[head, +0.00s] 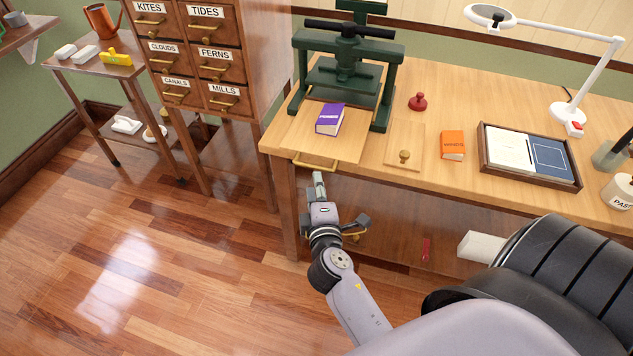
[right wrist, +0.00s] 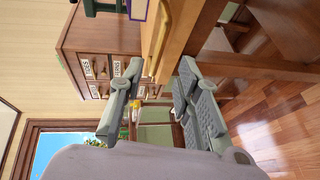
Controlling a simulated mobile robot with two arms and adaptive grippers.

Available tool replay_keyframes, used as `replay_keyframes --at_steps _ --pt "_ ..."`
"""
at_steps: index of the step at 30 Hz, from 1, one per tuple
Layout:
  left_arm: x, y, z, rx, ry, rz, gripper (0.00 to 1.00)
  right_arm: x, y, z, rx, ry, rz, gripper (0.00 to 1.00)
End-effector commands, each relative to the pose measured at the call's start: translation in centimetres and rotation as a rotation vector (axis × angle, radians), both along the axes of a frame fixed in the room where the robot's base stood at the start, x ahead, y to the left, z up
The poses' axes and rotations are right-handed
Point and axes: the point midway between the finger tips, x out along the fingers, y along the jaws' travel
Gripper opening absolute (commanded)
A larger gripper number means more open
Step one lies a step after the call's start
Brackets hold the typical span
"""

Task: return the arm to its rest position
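My right arm reaches up from the lower right of the head view. Its gripper (head: 319,182) is in front of the workbench's left front, just below a brass handle (head: 315,163) on the bench front. In the right wrist view the two fingers (right wrist: 162,80) are spread apart with nothing between them. The brass handle (right wrist: 178,35) shows there beyond the fingertips, apart from them. My left gripper is in neither view.
The workbench (head: 440,95) carries a green press (head: 347,65), a purple book (head: 330,119), an orange book (head: 453,145), a red stamp (head: 418,102), a tray (head: 530,183) and a white lamp (head: 566,112). A card cabinet (head: 195,55) stands left. Open floor (head: 150,250) lies at lower left.

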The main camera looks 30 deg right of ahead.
Motion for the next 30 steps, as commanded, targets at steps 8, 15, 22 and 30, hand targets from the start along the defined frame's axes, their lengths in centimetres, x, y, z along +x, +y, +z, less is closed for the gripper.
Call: replay_keyframes --at_steps 8,15,22,30 --pt "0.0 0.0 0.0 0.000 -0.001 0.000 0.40 0.0 0.0 0.0 0.000 0.000 0.000 0.31" --pt "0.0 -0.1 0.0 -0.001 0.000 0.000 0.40 0.1 0.3 -1.2 0.019 0.016 0.010 0.31" --pt "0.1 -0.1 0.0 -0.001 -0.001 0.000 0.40 -1.5 4.1 -13.3 0.254 0.187 0.078 0.31" --pt "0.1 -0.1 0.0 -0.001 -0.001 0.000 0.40 -11.1 8.2 -31.2 0.648 0.483 0.019 0.31"
